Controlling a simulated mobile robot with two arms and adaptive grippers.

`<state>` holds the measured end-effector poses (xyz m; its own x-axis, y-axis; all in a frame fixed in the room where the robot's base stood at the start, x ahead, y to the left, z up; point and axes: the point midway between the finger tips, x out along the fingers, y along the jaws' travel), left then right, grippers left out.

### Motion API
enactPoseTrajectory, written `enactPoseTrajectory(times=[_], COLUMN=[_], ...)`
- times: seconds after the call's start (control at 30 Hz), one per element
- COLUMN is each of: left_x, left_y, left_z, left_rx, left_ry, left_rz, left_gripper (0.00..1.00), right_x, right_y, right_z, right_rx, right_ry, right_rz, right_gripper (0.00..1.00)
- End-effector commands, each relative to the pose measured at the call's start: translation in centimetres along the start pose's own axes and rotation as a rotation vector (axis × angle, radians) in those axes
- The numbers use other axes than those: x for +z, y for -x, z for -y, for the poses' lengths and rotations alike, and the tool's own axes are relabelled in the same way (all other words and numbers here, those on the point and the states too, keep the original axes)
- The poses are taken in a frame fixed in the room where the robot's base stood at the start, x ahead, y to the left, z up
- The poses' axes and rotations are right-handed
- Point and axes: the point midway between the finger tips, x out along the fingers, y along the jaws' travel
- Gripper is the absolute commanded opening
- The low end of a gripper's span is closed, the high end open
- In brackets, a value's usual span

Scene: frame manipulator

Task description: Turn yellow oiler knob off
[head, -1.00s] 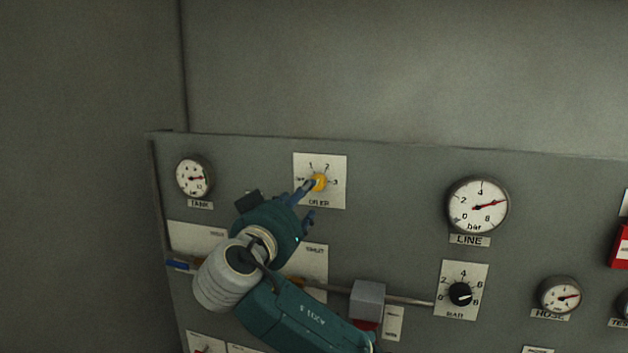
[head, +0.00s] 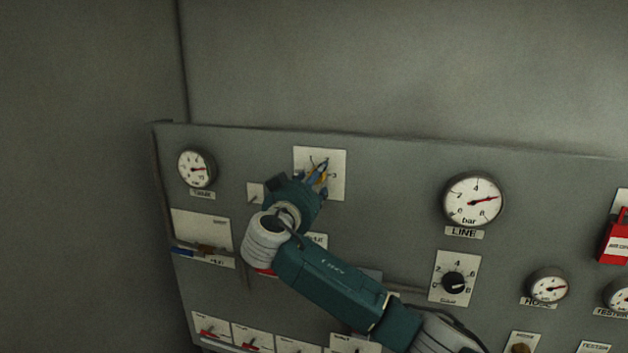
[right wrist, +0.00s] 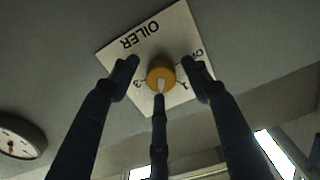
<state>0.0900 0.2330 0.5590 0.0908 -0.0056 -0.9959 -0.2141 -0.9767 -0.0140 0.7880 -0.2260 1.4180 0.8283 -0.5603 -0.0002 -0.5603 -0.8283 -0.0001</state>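The yellow oiler knob (right wrist: 160,72) sits on a white plate (right wrist: 180,32) marked OILER, 1, 3 and a partly covered off label. Its pale pointer is directed between 1 and 3; the mark there is hidden by a finger. In the head view, the fingers mostly cover the knob (head: 322,174). My right gripper (right wrist: 160,78) is open around the knob. Two fingers stand on either side with visible gaps, and the third is at the pointer end; I cannot tell if it touches. My left gripper is not in view.
The grey panel carries a TANK gauge (head: 197,168) to the left and a LINE gauge (head: 473,200) to the right. A black knob (head: 453,283) and a red box (head: 614,240) are farther right. The wall above is bare.

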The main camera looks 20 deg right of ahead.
Motion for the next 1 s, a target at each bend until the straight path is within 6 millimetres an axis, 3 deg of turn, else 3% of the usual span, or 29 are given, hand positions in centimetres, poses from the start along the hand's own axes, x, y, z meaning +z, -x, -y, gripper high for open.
enactPoseTrajectory(times=[0.03, 0.2, 0.57, 1.0], left_x=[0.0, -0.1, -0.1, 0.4], left_y=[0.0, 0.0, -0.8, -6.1], left_z=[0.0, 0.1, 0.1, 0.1], left_rx=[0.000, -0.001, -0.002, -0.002], left_ry=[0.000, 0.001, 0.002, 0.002], left_rz=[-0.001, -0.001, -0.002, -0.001], left_gripper=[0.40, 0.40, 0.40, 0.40], right_x=[0.0, 0.0, 0.6, 1.1], right_y=[0.0, 0.0, 0.1, 0.1], right_z=[0.0, 0.0, 0.0, 0.1], right_rx=[0.000, 0.000, 0.000, -0.003], right_ry=[0.000, 0.001, 0.022, 0.297], right_rz=[0.000, 0.001, 0.005, 0.011], right_gripper=[0.35, 0.04, 0.04, 0.04])
